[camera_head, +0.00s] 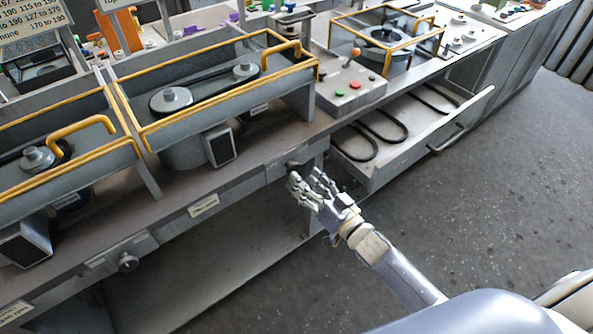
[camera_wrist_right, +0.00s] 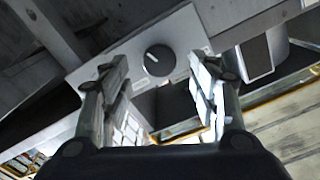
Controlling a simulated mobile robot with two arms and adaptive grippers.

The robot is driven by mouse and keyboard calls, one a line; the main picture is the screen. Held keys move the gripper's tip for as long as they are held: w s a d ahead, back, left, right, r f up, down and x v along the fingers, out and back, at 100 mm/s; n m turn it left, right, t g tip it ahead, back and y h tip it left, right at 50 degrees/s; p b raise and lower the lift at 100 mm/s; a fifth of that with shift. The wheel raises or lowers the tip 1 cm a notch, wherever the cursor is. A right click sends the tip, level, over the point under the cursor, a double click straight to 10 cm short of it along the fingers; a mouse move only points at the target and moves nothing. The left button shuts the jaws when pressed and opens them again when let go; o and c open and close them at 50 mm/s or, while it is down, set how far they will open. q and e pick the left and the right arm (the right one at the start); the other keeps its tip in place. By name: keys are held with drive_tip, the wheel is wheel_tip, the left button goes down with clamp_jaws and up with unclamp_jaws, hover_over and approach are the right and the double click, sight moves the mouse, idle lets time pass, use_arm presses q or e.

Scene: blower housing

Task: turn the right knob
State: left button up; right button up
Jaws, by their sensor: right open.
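The right knob (camera_wrist_right: 159,60) is a round dark knob with a light pointer line on a pale plate in the right wrist view. In the head view the right knob (camera_head: 293,165) shows as a dark shape on the bench's front edge, partly hidden by my right gripper (camera_head: 307,179). My right gripper is open and empty. In the right wrist view its two fingers stand left and right of the knob in the picture, and the knob shows between the tips. I cannot tell whether they touch it. My left gripper is in no view.
A second knob (camera_head: 128,262) sits on the bench front at the left. An open drawer (camera_head: 384,177) with several black belts juts out beside my right gripper. Yellow-railed guards (camera_head: 215,97) and a control box (camera_head: 350,92) stand on the bench. Floor at the right is clear.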

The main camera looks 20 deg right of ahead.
sight(295, 170)
drive_tip(key=shift+x, duration=2.2)
drive_tip(key=c, duration=1.1)
